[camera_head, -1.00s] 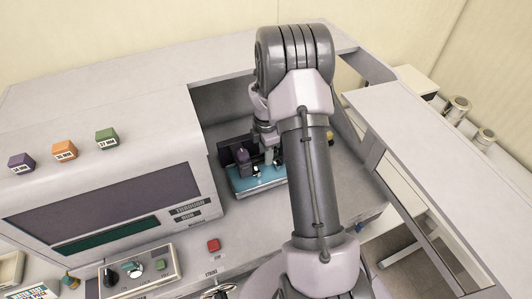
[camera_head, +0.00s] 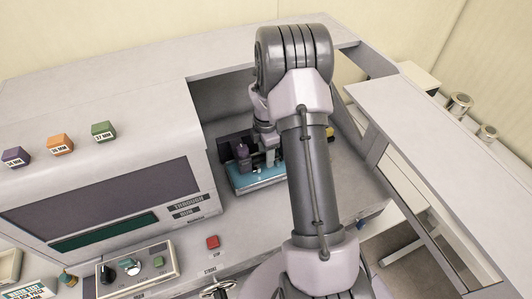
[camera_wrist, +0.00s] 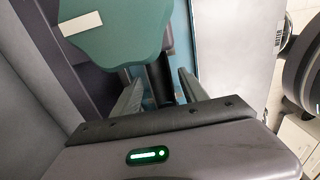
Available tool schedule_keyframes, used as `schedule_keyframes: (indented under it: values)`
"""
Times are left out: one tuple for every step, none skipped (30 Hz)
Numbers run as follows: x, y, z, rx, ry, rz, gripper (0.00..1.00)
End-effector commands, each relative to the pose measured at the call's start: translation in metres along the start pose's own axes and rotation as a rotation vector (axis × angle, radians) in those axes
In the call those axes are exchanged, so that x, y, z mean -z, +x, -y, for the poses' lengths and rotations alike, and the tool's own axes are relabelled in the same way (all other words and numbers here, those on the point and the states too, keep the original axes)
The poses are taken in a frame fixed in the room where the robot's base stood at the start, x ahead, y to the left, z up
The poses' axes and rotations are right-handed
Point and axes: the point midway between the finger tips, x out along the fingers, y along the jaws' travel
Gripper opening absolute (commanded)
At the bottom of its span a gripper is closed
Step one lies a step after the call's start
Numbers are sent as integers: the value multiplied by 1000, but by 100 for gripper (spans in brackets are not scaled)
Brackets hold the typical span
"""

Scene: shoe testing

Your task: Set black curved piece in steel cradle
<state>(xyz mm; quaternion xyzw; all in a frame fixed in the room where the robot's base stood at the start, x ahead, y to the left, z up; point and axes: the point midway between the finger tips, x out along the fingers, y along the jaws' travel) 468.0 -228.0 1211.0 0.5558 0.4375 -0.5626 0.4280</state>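My gripper (camera_wrist: 162,92) points down into the machine's recess, with its two grey fingers apart. A narrow dark piece (camera_wrist: 161,82) shows between the fingers, with visible gaps on both sides. It may be the black curved piece, but its shape is mostly hidden. In the head view my gripper (camera_head: 267,158) is low over a blue plate (camera_head: 258,180), beside a dark purple block (camera_head: 242,150). The blue plate also shows in the wrist view (camera_wrist: 184,40). I cannot make out the steel cradle clearly.
A rounded green part (camera_wrist: 118,38) with a white label lies close to my fingers. The recess wall (camera_head: 205,165) stands to the left of my gripper. A red button (camera_head: 213,242) and a control box (camera_head: 140,268) are in front. Three coloured blocks (camera_head: 60,144) sit on the housing.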

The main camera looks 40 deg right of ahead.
Motion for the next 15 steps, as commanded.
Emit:
schedule_keyframes:
  values:
    - [0,0,0,0,0,0,57]
    - [0,0,0,0,0,0,57]
    - [0,0,0,0,0,0,57]
    - [0,0,0,0,0,0,57]
    - [0,0,0,0,0,0,57]
    - [0,0,0,0,0,0,57]
    - [0,0,0,0,0,0,57]
    - [0,0,0,0,0,0,57]
    - [0,-1,0,0,0,0,57]
    - [0,-3,0,-1,0,0,57]
    - [0,-6,0,-1,0,0,57]
    - [0,-12,-1,-3,0,1,57]
    - [0,-17,-1,-3,0,1,57]
    - [0,-24,-1,-4,0,1,57]
    - [0,-35,-1,-5,0,1,57]
